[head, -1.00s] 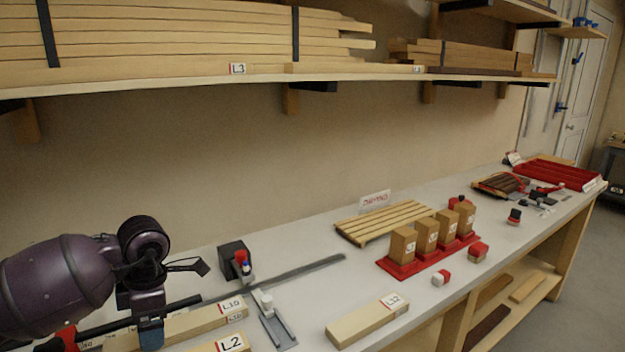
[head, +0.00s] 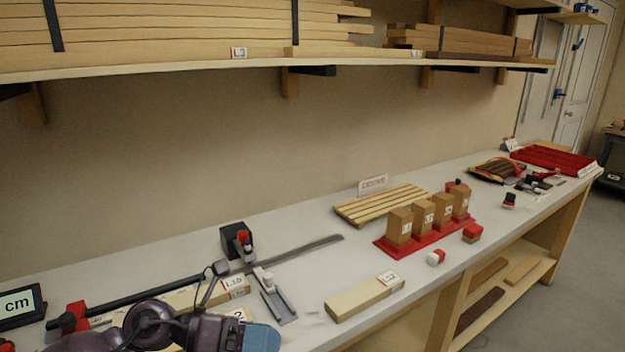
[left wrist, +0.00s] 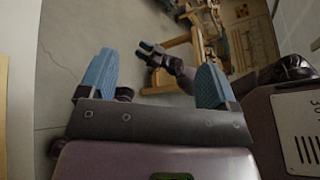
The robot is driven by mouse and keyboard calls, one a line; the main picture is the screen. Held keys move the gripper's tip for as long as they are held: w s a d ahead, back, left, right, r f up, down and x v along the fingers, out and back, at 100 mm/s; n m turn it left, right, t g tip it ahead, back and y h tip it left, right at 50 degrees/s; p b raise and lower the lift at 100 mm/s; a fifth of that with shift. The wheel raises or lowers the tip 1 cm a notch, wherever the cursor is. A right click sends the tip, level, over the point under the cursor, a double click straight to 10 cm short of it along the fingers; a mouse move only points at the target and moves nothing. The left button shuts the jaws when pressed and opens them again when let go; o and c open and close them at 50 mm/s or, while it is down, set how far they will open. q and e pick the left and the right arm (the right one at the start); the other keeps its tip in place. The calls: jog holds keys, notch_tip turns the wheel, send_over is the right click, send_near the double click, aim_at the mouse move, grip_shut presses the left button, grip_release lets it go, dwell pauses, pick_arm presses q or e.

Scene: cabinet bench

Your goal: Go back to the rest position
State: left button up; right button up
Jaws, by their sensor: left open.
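My left arm comes in at the bottom left of the head view, and its gripper (head: 240,333) is low at the bench's front edge, in front of the wooden blocks. In the left wrist view the left gripper (left wrist: 153,85) has its two blue fingers spread wide with nothing between them. Behind the fingers are the grey floor and part of an arm with a dark gripper (left wrist: 150,52), which looks like my right one; whether it is open cannot be made out. My right gripper does not show in the head view.
A loaded shelf (head: 200,72) hangs above.

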pick_arm(q)
jog(key=w+a+r+n+t, duration=0.2)
jog(key=a+r+n+t, duration=0.25)
jog(key=n+t, duration=1)
jog(key=s+a+f+n+t+y, duration=0.1)
jog(key=a+f+n+y, duration=0.2)
jog(key=a+n+y, duration=0.35)
jog(key=a+f+n+t+y, duration=0.2)
jog(key=a+f+n+y, duration=0.15)
jog(key=n+y, duration=0.65)
jog(key=s+a+f+n+g+y, duration=0.2)
jog(key=s+a+f+n+g, duration=0.4)
jog(key=s+f+n+g, duration=0.25)
jog(key=s+f+n+g+h, duration=0.2)
jog(key=s+f+n+g, duration=0.35)
jog(key=s, duration=0.85)
jog(key=w+f+m+t, duration=0.2)
jog(key=w+f+t, duration=0.4)
jog(key=f, duration=0.6)
jog(key=shift+w+d+t+h, duration=0.2)
jog(key=shift+w+t+h, duration=0.15)
jog(key=shift+t, duration=0.1)
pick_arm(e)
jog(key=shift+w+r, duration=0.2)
